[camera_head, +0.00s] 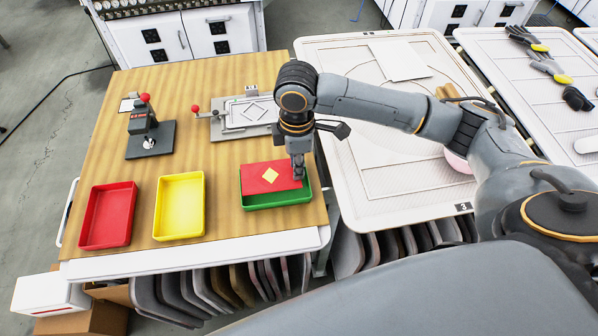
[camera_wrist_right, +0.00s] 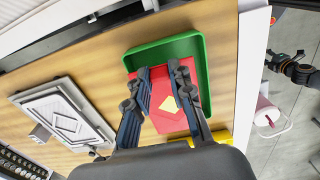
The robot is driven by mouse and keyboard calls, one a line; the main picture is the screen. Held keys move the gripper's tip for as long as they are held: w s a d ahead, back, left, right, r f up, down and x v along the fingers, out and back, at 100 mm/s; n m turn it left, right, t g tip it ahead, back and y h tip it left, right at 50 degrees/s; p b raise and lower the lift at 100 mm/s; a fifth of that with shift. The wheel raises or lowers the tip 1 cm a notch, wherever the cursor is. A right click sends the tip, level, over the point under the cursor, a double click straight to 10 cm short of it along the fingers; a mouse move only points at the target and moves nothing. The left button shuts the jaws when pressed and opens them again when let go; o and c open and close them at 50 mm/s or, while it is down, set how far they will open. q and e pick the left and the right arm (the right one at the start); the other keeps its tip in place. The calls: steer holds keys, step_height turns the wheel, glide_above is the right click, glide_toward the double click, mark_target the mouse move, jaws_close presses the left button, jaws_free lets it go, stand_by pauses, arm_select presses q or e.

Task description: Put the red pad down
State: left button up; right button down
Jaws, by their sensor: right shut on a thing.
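The red pad (camera_head: 255,181) is a flat rectangle with a yellow diamond on top. My right gripper (camera_head: 298,174) is shut on its right end in the head view. The pad is over the green tray (camera_head: 276,204) and hides much of its inside; I cannot tell whether it touches the tray. In the right wrist view, the pad (camera_wrist_right: 161,122) lies between and beyond my right fingers (camera_wrist_right: 162,70), with the green tray (camera_wrist_right: 163,50) behind it.
A yellow tray (camera_head: 180,206) and a red tray (camera_head: 107,214) stand to the left on the wooden table (camera_head: 222,226). A grey press (camera_head: 146,135) and a framed plate (camera_head: 244,117) stand farther back. A white table (camera_head: 385,190) is at the right.

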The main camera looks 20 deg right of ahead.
steer(key=f, duration=0.1)
steer(key=s+f+p, duration=0.1)
steer(key=f, duration=0.1)
steer(key=shift+f, duration=0.15)
steer(key=shift+w+f, duration=0.1)
steer(key=shift+f, duration=0.2)
arm_select(q)
steer(key=shift+s+r, duration=0.25)
steer(key=shift+s, duration=0.25)
steer(key=shift+s+r, duration=0.2)
steer(key=shift+s, duration=0.25)
arm_select(e)
steer(key=c, duration=1.2)
jaws_free()
arm_select(q)
steer(key=shift+w, duration=0.15)
